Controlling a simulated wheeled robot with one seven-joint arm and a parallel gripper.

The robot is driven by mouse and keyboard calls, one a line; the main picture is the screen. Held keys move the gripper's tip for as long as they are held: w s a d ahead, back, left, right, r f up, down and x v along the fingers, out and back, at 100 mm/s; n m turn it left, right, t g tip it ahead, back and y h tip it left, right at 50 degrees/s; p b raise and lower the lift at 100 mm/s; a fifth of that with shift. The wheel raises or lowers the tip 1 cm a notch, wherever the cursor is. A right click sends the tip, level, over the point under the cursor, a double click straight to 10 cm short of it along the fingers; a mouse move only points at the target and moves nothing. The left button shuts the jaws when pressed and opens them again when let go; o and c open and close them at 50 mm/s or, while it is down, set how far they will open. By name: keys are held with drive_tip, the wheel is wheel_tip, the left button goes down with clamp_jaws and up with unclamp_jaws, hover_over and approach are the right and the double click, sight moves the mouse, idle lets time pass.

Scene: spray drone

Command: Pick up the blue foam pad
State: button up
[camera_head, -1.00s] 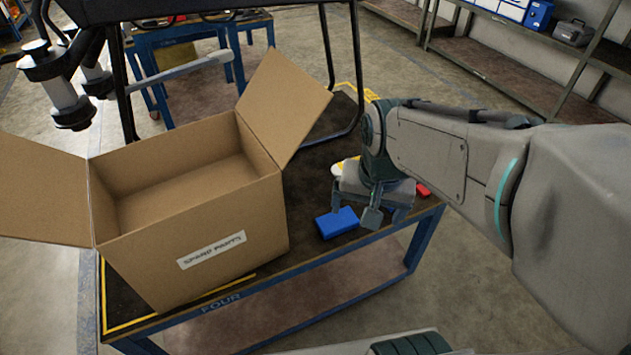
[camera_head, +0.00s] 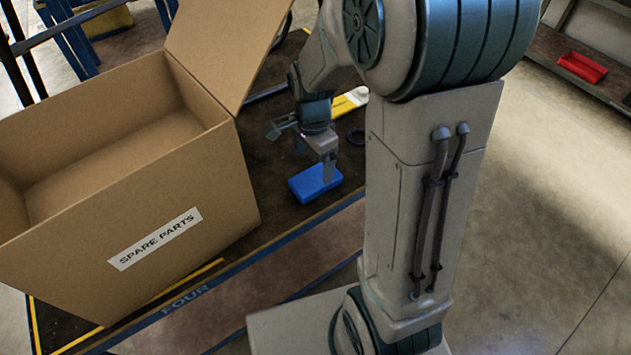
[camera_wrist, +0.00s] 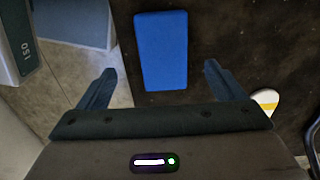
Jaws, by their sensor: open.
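The blue foam pad (camera_head: 315,182) lies flat on the dark tabletop, close to its front edge and to the right of the cardboard box. In the wrist view the pad (camera_wrist: 161,50) lies ahead of and between the two spread fingers, with its long side running away from me. My gripper (camera_wrist: 160,84) is open and empty. In the head view my gripper (camera_head: 306,157) is just above and behind the pad, with one finger overlapping it in the picture. Whether that finger touches the pad cannot be told.
An open cardboard box (camera_head: 130,180) labelled SPARE PARTS stands on the table (camera_head: 275,150), left of the pad, one flap leaning toward my arm. A yellow and white item (camera_head: 350,101) lies behind my gripper. A shelf with a red object (camera_head: 582,67) stands at the far right.

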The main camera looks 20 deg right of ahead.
sight(313, 179)
drive_tip(key=f, duration=0.2)
drive_tip(key=f+b, duration=0.1)
drive_tip(key=f, duration=0.4)
drive_tip(key=shift+w+f+b, duration=0.1)
drive_tip(key=shift+w+b, duration=0.15)
drive_tip(key=shift+b, duration=0.1)
drive_tip(key=c, duration=1.1)
